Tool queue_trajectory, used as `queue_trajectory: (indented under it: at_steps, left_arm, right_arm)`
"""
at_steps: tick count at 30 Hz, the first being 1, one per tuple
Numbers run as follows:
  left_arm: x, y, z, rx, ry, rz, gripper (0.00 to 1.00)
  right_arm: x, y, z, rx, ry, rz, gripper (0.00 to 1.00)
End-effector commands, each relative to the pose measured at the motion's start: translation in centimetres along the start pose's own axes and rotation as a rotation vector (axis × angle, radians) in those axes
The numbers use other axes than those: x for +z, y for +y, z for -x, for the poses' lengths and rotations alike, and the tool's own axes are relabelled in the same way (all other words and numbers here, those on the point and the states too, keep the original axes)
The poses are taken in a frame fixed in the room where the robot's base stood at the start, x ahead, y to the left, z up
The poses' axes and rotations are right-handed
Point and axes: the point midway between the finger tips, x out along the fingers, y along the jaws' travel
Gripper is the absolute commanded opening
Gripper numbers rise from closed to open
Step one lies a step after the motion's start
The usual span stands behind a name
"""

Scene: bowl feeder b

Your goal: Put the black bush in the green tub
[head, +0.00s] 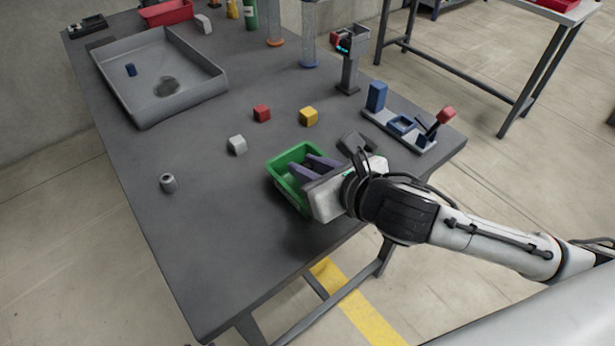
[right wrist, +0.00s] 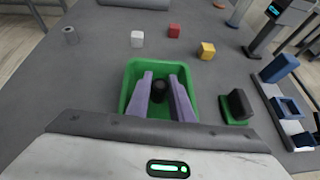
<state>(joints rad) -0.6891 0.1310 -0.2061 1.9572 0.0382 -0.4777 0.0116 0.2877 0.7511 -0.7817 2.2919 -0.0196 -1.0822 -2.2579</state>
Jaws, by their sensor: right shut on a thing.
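The green tub (head: 292,153) stands on the dark table near its front right edge; it also shows in the right wrist view (right wrist: 136,71). My right gripper (head: 309,170) is over the tub, its purple fingers reaching down into its opening. In the right wrist view, the gripper (right wrist: 160,95) is shut on the black bush (right wrist: 160,97), a dark round piece between the fingers. The bush is hidden in the head view. I cannot tell whether it touches the tub floor. My left gripper is not in view.
White (head: 237,145), red (head: 262,113) and yellow (head: 308,116) cubes lie beyond the tub. A grey hollow cylinder (head: 168,183) stands at left. A black block on a green base (right wrist: 237,105) is close right of the tub. A large grey tray (head: 205,92) is farther back.

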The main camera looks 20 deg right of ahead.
Motion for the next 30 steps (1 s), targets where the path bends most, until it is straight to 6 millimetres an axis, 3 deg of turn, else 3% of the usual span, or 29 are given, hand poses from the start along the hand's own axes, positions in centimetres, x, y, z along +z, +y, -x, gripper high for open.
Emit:
queue_trajectory:
  at_steps: [4, 16, 17, 18, 30]
  left_arm:
    - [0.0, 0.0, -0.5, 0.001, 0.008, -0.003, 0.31]
    - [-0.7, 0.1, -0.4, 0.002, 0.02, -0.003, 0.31]
    - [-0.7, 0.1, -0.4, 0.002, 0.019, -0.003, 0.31]
    - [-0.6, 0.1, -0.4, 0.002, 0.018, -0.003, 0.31]
    - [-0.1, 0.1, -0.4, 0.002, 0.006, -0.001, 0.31]
  right_arm:
    - [-2.2, 0.0, -1.1, 0.0, 0.003, -0.002, 0.0]
    - [-2.5, 0.0, -1.4, -0.001, 0.0, 0.0, 0.0]
    - [-2.5, 0.0, -1.4, 0.0, 0.0, -0.001, 0.25]
    - [-2.5, 0.0, -1.4, 0.0, 0.0, -0.001, 0.28]
    - [-2.2, -0.1, -0.5, -0.001, 0.001, 0.001, 0.28]
